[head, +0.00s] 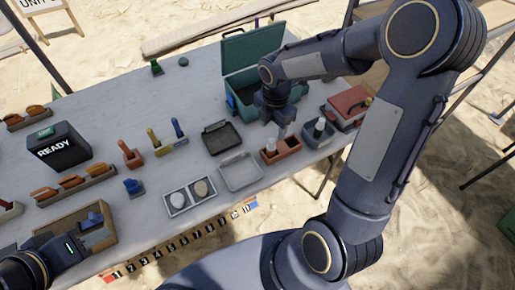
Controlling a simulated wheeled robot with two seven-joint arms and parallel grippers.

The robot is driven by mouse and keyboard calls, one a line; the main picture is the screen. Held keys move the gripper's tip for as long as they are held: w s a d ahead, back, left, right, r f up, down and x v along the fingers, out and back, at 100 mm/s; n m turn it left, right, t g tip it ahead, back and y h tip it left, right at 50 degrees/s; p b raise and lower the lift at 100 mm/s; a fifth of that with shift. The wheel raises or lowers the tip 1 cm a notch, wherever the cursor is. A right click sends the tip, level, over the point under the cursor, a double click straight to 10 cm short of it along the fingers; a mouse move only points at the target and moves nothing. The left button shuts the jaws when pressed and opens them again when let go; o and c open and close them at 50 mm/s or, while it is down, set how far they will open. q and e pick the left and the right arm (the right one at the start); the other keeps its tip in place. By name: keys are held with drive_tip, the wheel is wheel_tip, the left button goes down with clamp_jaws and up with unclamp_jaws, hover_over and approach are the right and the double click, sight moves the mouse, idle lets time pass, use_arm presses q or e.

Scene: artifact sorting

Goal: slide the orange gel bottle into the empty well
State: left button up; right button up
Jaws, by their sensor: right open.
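An orange-brown two-well holder (283,153) stands on the table toward the right. A small pale-topped bottle (270,145) is upright in its left well. My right gripper (283,131) points down over the holder's right well and is open. Something pale shows at its fingertips; I cannot tell whether this is the fingers or a bottle between them. No bottle is clearly orange at this size. My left gripper (75,248) is low at the left, over a wooden box; its finger state is unclear.
A grey bin (310,138) with a green-and-white bottle (319,127) stands just right of the holder, beside a red case (346,104). An open green case (249,55) is behind. Grey trays (240,182) lie to the left.

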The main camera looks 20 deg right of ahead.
sight(272, 140)
drive_tip(key=shift+f, duration=0.5)
drive_tip(key=f, duration=0.4)
drive_tip(key=s+f, duration=0.1)
drive_tip(key=f, duration=0.1)
drive_tip(key=shift+a+f, duration=0.15)
drive_tip(key=shift+a, duration=0.2)
drive_tip(key=shift+w+f, duration=0.1)
drive_tip(key=shift+f, duration=0.35)
drive_tip(key=c, duration=1.1)
drive_tip(key=shift+r, duration=0.15)
